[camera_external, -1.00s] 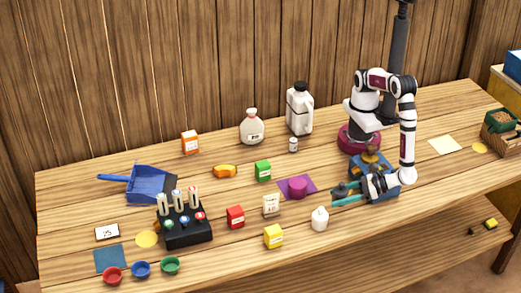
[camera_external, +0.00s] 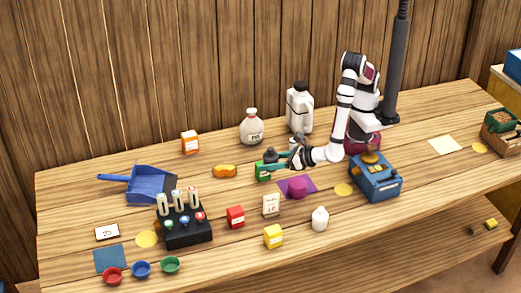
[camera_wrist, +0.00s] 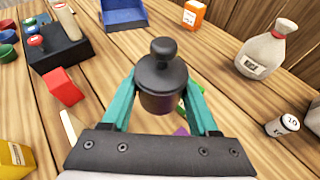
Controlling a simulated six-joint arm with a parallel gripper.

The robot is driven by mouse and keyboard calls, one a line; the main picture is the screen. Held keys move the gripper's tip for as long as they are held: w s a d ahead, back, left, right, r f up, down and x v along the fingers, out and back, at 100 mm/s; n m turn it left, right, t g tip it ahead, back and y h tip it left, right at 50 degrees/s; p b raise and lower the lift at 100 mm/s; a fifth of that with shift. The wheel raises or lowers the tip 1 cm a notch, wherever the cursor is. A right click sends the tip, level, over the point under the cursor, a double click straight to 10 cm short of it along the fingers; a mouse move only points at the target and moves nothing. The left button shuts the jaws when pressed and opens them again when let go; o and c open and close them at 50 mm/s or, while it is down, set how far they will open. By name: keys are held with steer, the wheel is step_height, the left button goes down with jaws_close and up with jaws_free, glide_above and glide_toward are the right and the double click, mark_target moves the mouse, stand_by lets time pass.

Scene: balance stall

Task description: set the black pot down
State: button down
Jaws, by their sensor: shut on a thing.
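The black pot (camera_wrist: 160,88) has a round knob on top and sits upright between the two teal fingers of my gripper (camera_wrist: 162,92) in the wrist view. My gripper is shut on it.
A purple mat (camera_external: 310,185) with a purple round piece (camera_external: 297,187) lies nearby. A white bag (camera_external: 252,128), a white jug (camera_external: 299,108) and an orange box (camera_external: 190,143) stand behind. A blue scale-like box (camera_external: 376,182) and a yellow disc (camera_external: 344,190) are to the right.

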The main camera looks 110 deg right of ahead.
steer(key=w+d+m+g+h, duration=0.2)
steer(key=w+d, duration=0.4)
steer(key=d, duration=0.5)
steer(key=m+g+h, duration=0.2)
steer(key=m+g, duration=0.1)
glide_above(222, 147)
step_height(222, 147, down, 10)
steer(key=shift+d+r, duration=0.1)
steer(key=shift+c, duration=0.7)
jaws_free()
